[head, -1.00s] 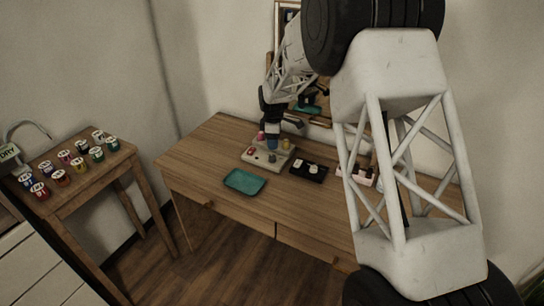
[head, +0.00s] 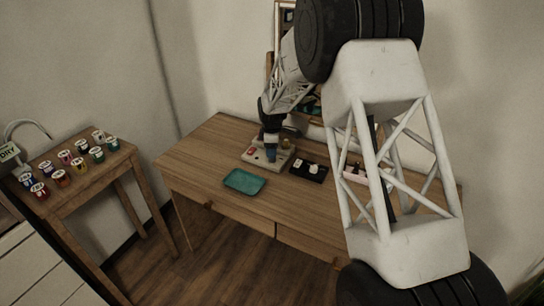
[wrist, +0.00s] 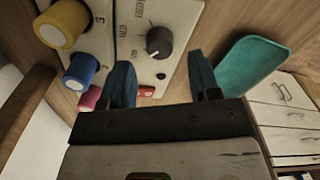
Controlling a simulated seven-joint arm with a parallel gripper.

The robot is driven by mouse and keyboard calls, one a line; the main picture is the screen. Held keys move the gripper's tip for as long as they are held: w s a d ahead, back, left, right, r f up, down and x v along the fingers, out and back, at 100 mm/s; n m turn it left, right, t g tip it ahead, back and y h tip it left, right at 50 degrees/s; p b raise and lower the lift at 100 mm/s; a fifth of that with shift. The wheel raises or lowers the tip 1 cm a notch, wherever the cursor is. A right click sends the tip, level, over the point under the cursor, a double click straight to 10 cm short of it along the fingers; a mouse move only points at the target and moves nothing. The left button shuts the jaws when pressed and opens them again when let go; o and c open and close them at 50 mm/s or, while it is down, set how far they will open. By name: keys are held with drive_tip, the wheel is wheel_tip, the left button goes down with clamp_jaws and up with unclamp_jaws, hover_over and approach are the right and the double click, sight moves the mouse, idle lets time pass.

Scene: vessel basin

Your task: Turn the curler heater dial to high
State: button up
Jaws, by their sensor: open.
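The curler heater (head: 252,160) is a pale box on the desk; it also shows in the wrist view (wrist: 180,15). Its dial (wrist: 159,42) is a dark grey round knob with printed marks around it; I cannot read its setting. Yellow (wrist: 62,23), blue (wrist: 81,71) and pink (wrist: 89,97) curlers stand on the heater beside the dial panel. A red switch (wrist: 147,91) is partly hidden by my gripper. My gripper (wrist: 161,70) is open and empty, with blue fingers. In the wrist view the dial appears between and beyond the fingertips, apart from them. In the head view my gripper (head: 270,150) is over the heater.
A teal tray (head: 245,181) lies in front of the heater. A black tray (head: 309,170) with small white items lies to its right. The desk's left side (head: 200,150) is clear. Several paint pots (head: 62,178) stand on a separate side table.

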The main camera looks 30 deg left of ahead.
drive_tip(key=shift+f, duration=1.85)
drive_tip(key=shift+c, duration=0.5)
drive_tip(key=c, duration=0.8)
drive_tip(key=shift+c, duration=0.2)
